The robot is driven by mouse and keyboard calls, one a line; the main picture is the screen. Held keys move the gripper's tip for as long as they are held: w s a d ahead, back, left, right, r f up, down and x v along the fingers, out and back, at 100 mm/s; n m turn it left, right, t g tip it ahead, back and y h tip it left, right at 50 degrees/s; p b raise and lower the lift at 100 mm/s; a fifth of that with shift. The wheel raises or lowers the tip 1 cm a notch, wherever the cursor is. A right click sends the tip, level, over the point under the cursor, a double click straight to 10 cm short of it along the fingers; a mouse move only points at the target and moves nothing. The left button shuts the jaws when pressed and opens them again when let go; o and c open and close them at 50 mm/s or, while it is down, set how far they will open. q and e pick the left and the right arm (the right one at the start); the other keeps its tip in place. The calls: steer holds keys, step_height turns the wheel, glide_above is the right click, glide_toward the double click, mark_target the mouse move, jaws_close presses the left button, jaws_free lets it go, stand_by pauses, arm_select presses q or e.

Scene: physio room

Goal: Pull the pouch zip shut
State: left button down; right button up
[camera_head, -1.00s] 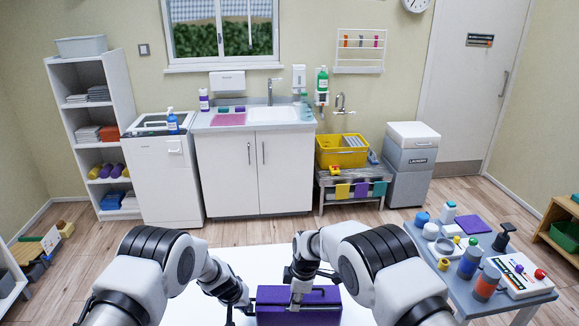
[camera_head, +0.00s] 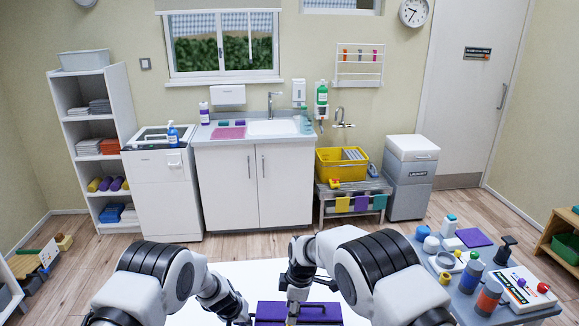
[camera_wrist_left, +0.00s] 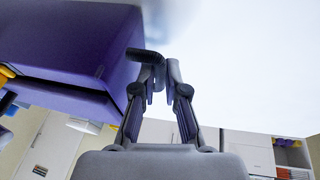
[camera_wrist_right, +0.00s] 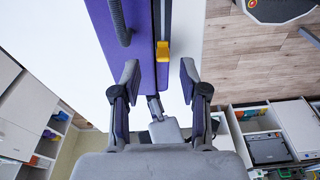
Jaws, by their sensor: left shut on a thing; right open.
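The purple pouch (camera_head: 325,312) lies on the white table in front of me, its near part cut off by the head view's lower edge. In the left wrist view, my left gripper (camera_wrist_left: 158,82) is shut on a dark loop (camera_wrist_left: 147,54) at the end of the pouch (camera_wrist_left: 75,45). My right gripper (camera_head: 293,310) is over the pouch's top. In the right wrist view it (camera_wrist_right: 160,75) is open. The yellow zip pull (camera_wrist_right: 163,50) sits on the dark zip track (camera_wrist_right: 158,15), between and slightly beyond the spread fingertips. The fingers appear apart from it.
The white table (camera_head: 262,270) is bare around the pouch. A grey side table (camera_head: 530,312) at right holds bottles, tubs and a white box. A dark curved handle (camera_wrist_right: 119,22) runs along the pouch beside the track.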

arm_select(q)
steer(key=shift+s+f, duration=0.1)
arm_select(e)
steer(key=shift+r, duration=2.45)
arm_select(q)
steer(key=c, duration=1.2)
jaws_free()
steer(key=shift+c, duration=0.2)
steer(key=shift+a, duration=0.1)
steer(key=shift+r+p, duration=2.85)
steer(key=shift+r, duration=1.75)
arm_select(e)
step_height(320, 180, up, 6)
steer(key=shift+f, duration=0.15)
